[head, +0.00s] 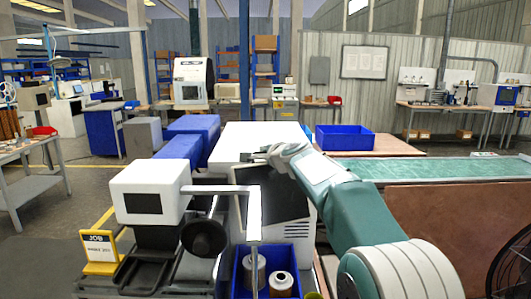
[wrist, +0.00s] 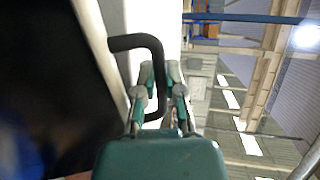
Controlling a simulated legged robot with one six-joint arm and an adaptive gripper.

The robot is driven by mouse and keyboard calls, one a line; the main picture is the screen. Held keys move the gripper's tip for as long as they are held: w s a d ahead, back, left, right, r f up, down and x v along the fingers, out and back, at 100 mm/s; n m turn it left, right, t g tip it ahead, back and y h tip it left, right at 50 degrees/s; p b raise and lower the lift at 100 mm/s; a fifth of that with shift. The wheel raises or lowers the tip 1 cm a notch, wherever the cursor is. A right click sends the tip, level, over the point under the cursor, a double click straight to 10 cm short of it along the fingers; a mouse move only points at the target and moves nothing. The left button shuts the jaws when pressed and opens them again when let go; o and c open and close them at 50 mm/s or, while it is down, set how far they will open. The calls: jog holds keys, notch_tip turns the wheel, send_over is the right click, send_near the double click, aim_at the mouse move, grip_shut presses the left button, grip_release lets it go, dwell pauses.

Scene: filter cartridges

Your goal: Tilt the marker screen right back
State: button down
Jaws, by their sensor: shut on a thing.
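The marker screen (head: 277,199) is a dark panel in the front of the white machine (head: 262,137) in the middle of the head view. It leans back. It also fills the left of the wrist view (wrist: 45,85), with a pale edge. A black bent handle (wrist: 137,41) stands beside that edge. My gripper (head: 270,155) is at the top edge of the screen in the head view. In the wrist view my gripper (wrist: 160,78) has its fingers around the handle, shut on it. The handle's lower end is partly hidden by the fingers.
A blue bin (head: 235,285) with filter cartridges (head: 281,283) stands in front of the machine. A white boxy device (head: 150,190) and a yellow JOB sign (head: 100,250) are to the left. An empty blue crate (head: 345,138) and a green conveyor (head: 435,169) lie to the right.

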jog(key=shift+w+f, duration=0.1)
jog(key=shift+f, duration=0.25)
jog(key=c, duration=1)
grip_release()
